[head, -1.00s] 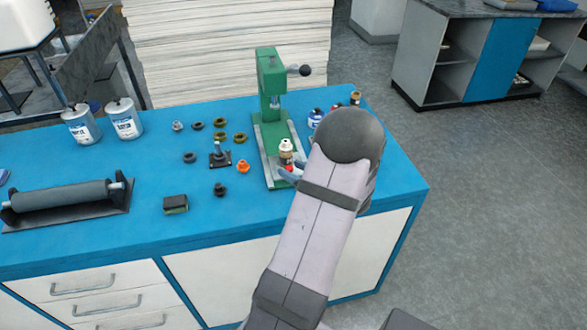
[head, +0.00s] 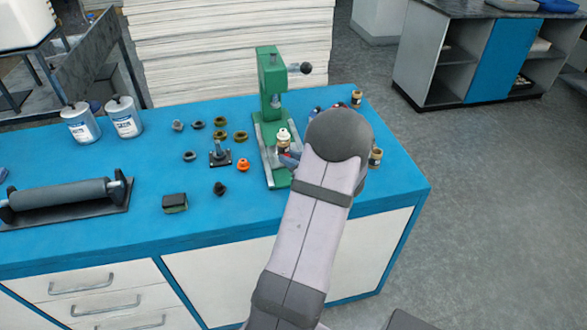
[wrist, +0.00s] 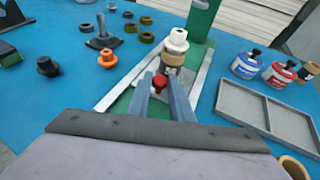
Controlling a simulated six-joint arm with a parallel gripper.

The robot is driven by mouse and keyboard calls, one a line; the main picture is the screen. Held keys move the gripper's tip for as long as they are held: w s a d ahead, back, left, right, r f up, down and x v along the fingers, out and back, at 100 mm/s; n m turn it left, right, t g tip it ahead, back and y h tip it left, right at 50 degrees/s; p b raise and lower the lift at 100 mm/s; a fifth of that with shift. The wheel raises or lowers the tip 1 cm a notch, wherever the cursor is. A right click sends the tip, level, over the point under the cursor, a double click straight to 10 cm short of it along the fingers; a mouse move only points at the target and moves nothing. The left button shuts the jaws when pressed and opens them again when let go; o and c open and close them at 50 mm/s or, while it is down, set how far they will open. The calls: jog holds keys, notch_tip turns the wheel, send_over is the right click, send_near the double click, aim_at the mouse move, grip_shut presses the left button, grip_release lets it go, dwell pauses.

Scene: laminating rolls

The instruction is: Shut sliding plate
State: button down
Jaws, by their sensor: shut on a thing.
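The green press (head: 268,75) stands on the blue bench, with a dark ball on its side lever. Its base (wrist: 118,98) is green between two pale rails. A bottle (wrist: 172,52) with a white cap stands upright between the rails, in front of the press column; it also shows in the head view (head: 283,144). A red knob (wrist: 158,83) is on the near side of the bottle. My gripper (wrist: 159,77) is shut on this knob.
A grey divided tray (wrist: 243,104) and several bottles, one blue-labelled (wrist: 246,63), stand right of the press. An orange knob (wrist: 108,58), dark rings and a black post (wrist: 102,38) lie to its left.

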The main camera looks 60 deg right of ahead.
jog(key=w+d+b, duration=0.1)
jog(key=w+d, duration=0.7)
jog(key=shift+b, duration=0.35)
jog(key=shift+w+d, duration=0.3)
jog(key=shift+w, duration=0.05)
jog(key=shift+r, duration=0.25)
jog(key=c, duration=1.9)
grip_release()
jog(key=shift+d, duration=0.1)
jog(key=shift+c, duration=0.2)
jog(key=o, duration=0.3)
jog(key=shift+w+f, duration=0.1)
jog(key=shift+f, duration=0.1)
jog(key=shift+b+v, duration=0.9)
jog(key=shift+v, duration=2.85)
